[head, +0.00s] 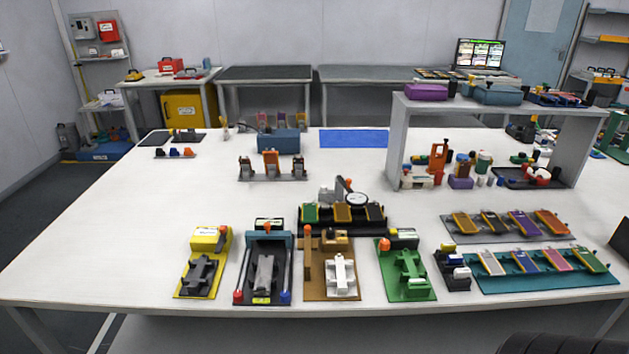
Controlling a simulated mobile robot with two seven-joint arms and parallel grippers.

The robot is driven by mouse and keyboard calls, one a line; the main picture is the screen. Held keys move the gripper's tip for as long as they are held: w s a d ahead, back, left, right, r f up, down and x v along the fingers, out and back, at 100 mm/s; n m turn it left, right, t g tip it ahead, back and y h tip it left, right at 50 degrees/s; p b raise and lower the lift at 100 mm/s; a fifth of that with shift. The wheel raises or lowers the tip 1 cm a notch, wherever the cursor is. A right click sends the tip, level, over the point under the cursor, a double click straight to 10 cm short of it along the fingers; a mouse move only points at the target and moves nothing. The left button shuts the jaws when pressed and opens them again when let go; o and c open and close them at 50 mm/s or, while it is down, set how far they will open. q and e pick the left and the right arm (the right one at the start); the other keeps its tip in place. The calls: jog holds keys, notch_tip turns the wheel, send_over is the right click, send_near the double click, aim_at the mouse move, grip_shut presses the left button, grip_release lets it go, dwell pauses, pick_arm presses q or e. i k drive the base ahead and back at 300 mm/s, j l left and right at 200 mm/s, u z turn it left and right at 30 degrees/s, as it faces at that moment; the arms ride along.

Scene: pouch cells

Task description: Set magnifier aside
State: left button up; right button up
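The magnifier (357,199) shows as a round pale lens with a dark rim near the middle of the white table. A dark arm or handle runs up and left from it. Neither of my grippers is in view.
Yellow (204,291), black, brown (313,288) and green (405,293) fixtures line the front edge. Coloured cells fill a grey tray (456,233) and a teal tray (500,284) at right. A grey shelf (397,150) stands behind. The table's left side (110,240) is clear.

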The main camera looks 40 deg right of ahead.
aim_at(353, 199)
jog(key=z, duration=1.55)
jog(key=i+l, duration=0.1)
jog(key=l, duration=0.2)
jog(key=i+l+z, duration=0.1)
jog(key=l, duration=0.25)
jog(key=i+l, duration=0.15)
jog(key=l, duration=0.15)
